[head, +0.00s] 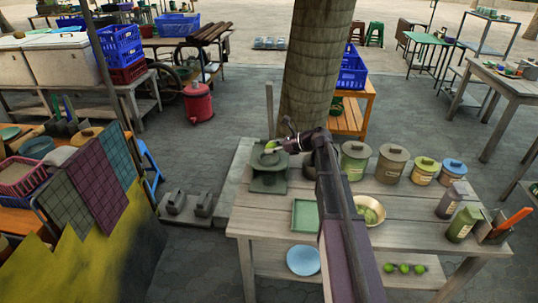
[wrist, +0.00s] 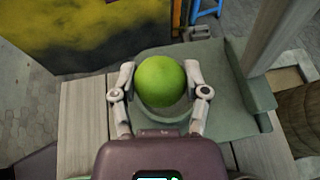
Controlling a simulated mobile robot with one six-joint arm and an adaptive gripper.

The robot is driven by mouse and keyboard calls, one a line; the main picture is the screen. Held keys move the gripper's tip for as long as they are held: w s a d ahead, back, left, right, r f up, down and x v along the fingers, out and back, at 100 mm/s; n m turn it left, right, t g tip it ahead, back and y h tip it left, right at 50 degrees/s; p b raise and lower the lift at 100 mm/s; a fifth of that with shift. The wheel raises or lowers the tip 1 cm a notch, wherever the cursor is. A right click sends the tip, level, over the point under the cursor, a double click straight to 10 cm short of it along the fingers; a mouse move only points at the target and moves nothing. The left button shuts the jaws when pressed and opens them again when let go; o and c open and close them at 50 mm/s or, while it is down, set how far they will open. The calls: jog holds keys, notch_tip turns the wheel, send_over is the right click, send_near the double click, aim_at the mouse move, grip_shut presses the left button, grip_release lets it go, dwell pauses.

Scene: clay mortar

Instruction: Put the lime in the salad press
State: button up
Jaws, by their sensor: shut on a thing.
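My gripper (head: 281,146) is shut on a green lime (wrist: 160,81). The lime sits between both fingers in the wrist view, and it shows small at the gripper's tip in the head view (head: 270,148). The salad press (head: 267,184) is a grey-green stand at the left back of the wooden table, with a tall lever or post rising behind it. The gripper holds the lime over the press's top. In the wrist view the press (wrist: 222,98) lies behind and below the lime, and its round part is partly hidden by the lime and gripper.
A green square tray (head: 305,216) lies in front of the press. A bowl (head: 369,212) with green contents and several lidded pots (head: 391,164) stand to the right. A tree trunk (head: 315,65) rises behind the table. Several limes (head: 404,268) lie on the lower shelf beside a blue plate (head: 303,260).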

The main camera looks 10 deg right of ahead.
aim_at(260, 156)
jog(key=shift+w, duration=0.1)
jog(key=shift+w+a, duration=0.15)
jog(key=shift+w, duration=0.05)
jog(key=shift+w+a+f+b, duration=0.2)
jog(key=shift+w+f+b, duration=0.1)
jog(key=shift+f+b, duration=1.5)
jog(key=shift+f, duration=0.2)
jog(key=o, duration=1.1)
jog(key=shift+o, duration=0.2)
jog(key=shift+r, duration=0.15)
